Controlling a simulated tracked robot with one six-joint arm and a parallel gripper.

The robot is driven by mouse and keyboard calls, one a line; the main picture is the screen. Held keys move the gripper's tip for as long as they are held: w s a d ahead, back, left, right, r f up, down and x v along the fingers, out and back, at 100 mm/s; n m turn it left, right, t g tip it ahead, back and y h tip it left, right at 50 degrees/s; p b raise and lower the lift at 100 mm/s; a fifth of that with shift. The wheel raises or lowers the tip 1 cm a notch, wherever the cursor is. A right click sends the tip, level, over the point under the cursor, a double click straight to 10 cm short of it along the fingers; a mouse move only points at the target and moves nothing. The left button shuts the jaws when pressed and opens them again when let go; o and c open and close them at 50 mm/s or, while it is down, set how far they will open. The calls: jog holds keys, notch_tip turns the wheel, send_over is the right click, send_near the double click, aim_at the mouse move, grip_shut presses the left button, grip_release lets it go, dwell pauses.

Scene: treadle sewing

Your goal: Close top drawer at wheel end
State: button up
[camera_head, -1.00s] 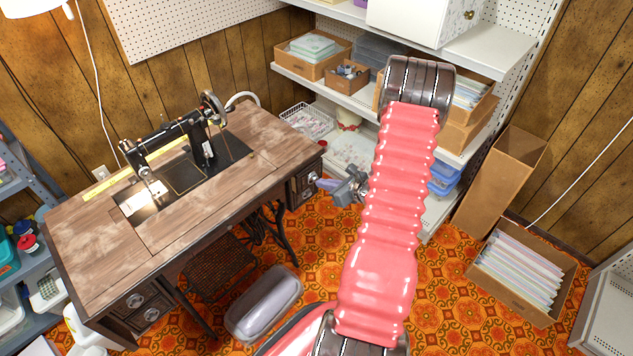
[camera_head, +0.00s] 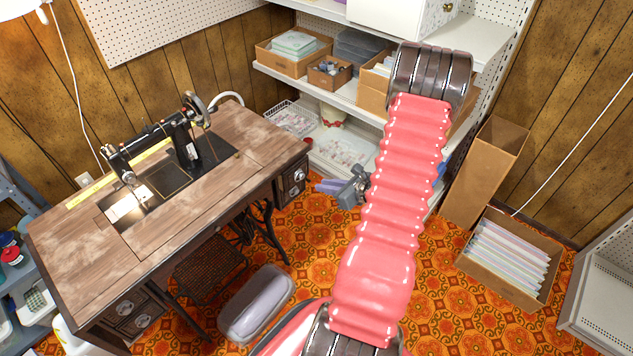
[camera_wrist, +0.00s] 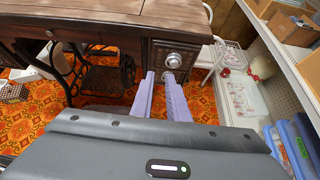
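The dark wooden sewing table (camera_head: 150,240) carries a black sewing machine with its handwheel (camera_head: 195,106) toward the right end. Under that end are stacked drawers; the top drawer (camera_head: 298,172) has a round metal knob. In the wrist view, a drawer front (camera_wrist: 189,52) with its knob (camera_wrist: 173,60) is just beyond my fingertips. I cannot tell how far this drawer stands out. My gripper (camera_head: 320,186) is right of the drawers, apart from them in the head view. Its two lilac fingers (camera_wrist: 161,76) show a narrow gap with nothing held between them.
Shelves with boxes (camera_head: 328,72) and a wire basket (camera_head: 292,118) stand behind and right of the table. A tall cardboard box (camera_head: 485,175) and a file box (camera_head: 508,260) stand right. Patterned floor is clear between.

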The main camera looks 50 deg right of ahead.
aim_at(303, 177)
jog(key=o, duration=0.6)
jog(key=shift+m, duration=0.6)
jog(key=f, duration=0.2)
jog(key=s+f, duration=0.1)
jog(key=f, duration=0.2)
jog(key=s+f, duration=0.1)
jog(key=f, duration=0.1)
jog(key=shift+s+d+f, duration=0.1)
jog(key=shift+d+f, duration=0.05)
jog(key=shift+f, duration=0.05)
notch_tip(303, 177, down, 6)
jog(key=d+n+t, duration=0.2)
jog(key=t, duration=0.2)
jog(key=r, duration=0.1)
jog(key=d+r+n+t, duration=0.1)
jog(key=r+t, duration=0.1)
jog(key=r, duration=0.1)
jog(key=shift+w+d+n, duration=0.3)
jog(key=shift+d, duration=0.1)
jog(key=shift+w, duration=0.1)
jog(key=w, duration=1.3)
jog(key=shift+w+a, duration=0.25)
jog(key=shift+w, duration=0.05)
jog(key=shift+c, duration=0.6)
